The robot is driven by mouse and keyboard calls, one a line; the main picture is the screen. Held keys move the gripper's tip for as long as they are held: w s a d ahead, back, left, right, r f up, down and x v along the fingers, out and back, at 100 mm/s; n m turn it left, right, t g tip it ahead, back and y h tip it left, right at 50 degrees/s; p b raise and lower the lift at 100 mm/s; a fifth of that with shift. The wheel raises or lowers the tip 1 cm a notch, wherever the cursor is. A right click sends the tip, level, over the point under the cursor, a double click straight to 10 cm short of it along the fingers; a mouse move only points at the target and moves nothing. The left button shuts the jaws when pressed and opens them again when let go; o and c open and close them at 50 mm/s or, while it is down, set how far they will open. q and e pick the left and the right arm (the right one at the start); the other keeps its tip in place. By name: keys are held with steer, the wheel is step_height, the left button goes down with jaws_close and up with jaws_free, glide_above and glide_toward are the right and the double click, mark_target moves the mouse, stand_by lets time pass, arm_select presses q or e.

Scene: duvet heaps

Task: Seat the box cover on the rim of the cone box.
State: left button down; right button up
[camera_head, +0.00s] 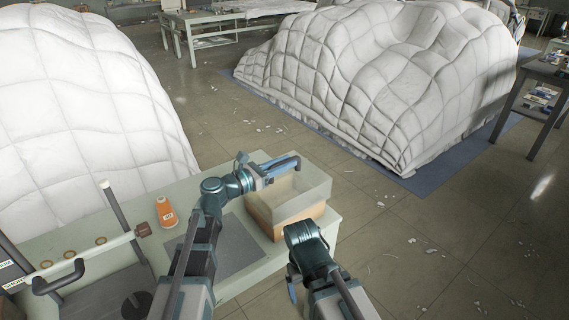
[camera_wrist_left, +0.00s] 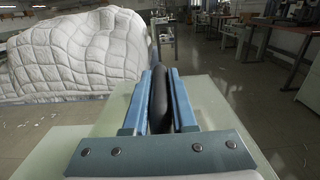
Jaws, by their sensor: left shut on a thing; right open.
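The box cover (camera_head: 312,194) is pale grey-green and lies over the tan cone box (camera_head: 288,226) on the table. In the head view it looks lined up with the box; I cannot tell whether it rests fully on the rim. My left gripper (camera_head: 284,166) is above the cover, shut on its dark handle. The left wrist view shows the handle (camera_wrist_left: 159,100) between the blue fingers and the cover's pale top (camera_wrist_left: 205,92) beyond. My right gripper (camera_head: 292,288) is open, low in front of the box, and mostly hidden by its arm.
An orange thread cone (camera_head: 167,212) stands on the pale table (camera_head: 330,218), left of a grey mat (camera_head: 238,238). A rail with a dark handle (camera_head: 58,280) is at the left. White duvet heaps (camera_head: 385,75) lie beyond. Open floor is at the right.

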arm_select(q)
steer(key=shift+f+b, duration=0.75)
steer(key=shift+f, duration=0.1)
steer(key=c, duration=0.6)
jaws_free()
steer(key=shift+c, duration=0.2)
steer(key=v, duration=1.3)
steer(key=shift+s+a, duration=0.25)
steer(key=shift+a, duration=0.1)
